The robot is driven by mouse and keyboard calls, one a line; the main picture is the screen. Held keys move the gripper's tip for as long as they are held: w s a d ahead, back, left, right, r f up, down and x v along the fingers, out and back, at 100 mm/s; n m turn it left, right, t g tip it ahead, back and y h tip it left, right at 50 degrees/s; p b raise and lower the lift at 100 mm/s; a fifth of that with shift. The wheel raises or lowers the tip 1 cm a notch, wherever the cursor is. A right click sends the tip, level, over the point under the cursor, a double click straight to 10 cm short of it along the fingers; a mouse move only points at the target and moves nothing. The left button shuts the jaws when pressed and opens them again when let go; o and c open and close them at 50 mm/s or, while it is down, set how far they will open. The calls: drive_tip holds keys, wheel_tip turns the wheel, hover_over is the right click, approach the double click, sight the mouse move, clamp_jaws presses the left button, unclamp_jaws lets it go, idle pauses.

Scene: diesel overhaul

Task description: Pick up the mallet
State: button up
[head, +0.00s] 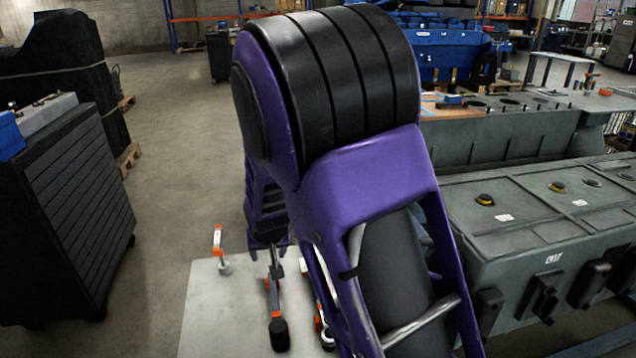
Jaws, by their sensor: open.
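My gripper (268,243) hangs at the end of my purple and black arm, over the far part of a pale worktop (222,310). It is open; its fingers are small and dark in this view. Just below it, a long tool (273,290) with a grey and orange shaft and a black near end lies on the worktop. I cannot tell for sure that it is the mallet, nor whether the fingers touch it. Another orange and dark item (320,322) lies to its right, partly hidden by my arm.
An orange-handled item (219,250) stands on the worktop's far left. A dark slatted cabinet (80,200) is at the left. A large grey engine block (540,220) fills the right. The concrete floor (180,150) between is clear.

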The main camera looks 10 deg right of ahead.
wheel_tip(320, 180, down, 9)
drive_tip(key=g, duration=0.2)
drive_tip(key=b, duration=0.1)
hover_over(274, 298)
drive_tip(key=s, duration=0.3)
drive_tip(key=shift+h, duration=0.3)
wheel_tip(274, 298, down, 8)
drive_tip(key=shift+d+f, duration=0.15)
drive_tip(key=shift+f, duration=0.1)
drive_tip(key=shift+t, duration=0.3)
drive_tip(key=shift+w+b+x, duration=0.15)
drive_tip(key=shift+b+x, duration=0.05)
drive_tip(key=shift+x, duration=1.35)
drive_tip(key=shift+w+b+x, duration=0.15)
drive_tip(key=shift+x, duration=1.45)
drive_tip(key=shift+r, duration=0.15)
clamp_jaws()
